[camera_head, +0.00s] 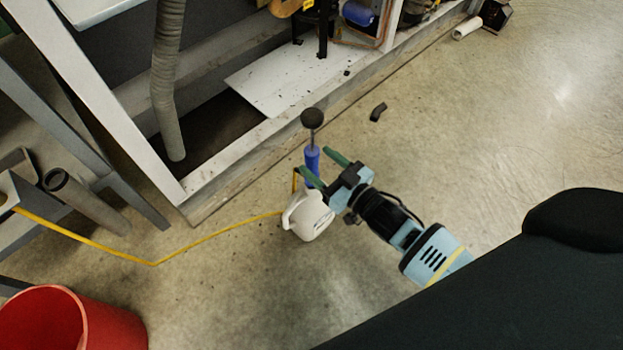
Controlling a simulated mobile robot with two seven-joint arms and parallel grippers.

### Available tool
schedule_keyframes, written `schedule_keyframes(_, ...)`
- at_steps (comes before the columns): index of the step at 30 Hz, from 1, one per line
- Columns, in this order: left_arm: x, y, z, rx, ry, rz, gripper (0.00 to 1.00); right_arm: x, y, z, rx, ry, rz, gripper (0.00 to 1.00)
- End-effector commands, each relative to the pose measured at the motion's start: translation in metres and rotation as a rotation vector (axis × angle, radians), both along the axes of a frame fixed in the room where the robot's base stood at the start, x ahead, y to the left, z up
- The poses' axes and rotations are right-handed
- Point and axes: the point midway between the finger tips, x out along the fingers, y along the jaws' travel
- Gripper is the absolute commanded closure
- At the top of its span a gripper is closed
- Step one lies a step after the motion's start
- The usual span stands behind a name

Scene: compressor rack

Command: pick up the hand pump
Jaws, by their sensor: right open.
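The hand pump (312,157) stands upright on the floor, with a blue body, a thin rod and a round black knob on top. A white jug-like part (308,217) with a handle sits just below it in the picture; I cannot tell whether they are joined. My right gripper (316,163) comes in from the lower right with its green fingers apart. The blue body shows between the fingertips, and I cannot tell whether either finger touches it. The near finger overlaps the lower part of the blue body. My left gripper is not in view.
A yellow hose (155,263) runs across the floor from the left to near the pump. The white rack frame (187,196) stands close behind. A red bucket (111,318) is at lower left. A small black piece (378,112) lies on the floor. The right floor is clear.

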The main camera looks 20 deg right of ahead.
Motion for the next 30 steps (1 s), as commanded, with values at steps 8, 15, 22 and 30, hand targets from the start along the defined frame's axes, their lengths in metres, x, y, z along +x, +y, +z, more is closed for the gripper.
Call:
schedule_keyframes(8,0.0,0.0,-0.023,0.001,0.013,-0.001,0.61,0.036,0.014,-0.001,0.001,-0.003,0.001,0.42)
schedule_keyframes(15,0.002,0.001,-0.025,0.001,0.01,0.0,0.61,0.045,0.018,0.001,0.0,-0.001,0.001,0.42)
schedule_keyframes(22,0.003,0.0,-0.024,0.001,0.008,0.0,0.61,0.044,0.018,0.001,0.0,-0.001,0.001,0.55)
schedule_keyframes(30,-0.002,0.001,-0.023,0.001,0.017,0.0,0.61,0.044,0.018,0.001,0.0,-0.001,0.001,0.9)
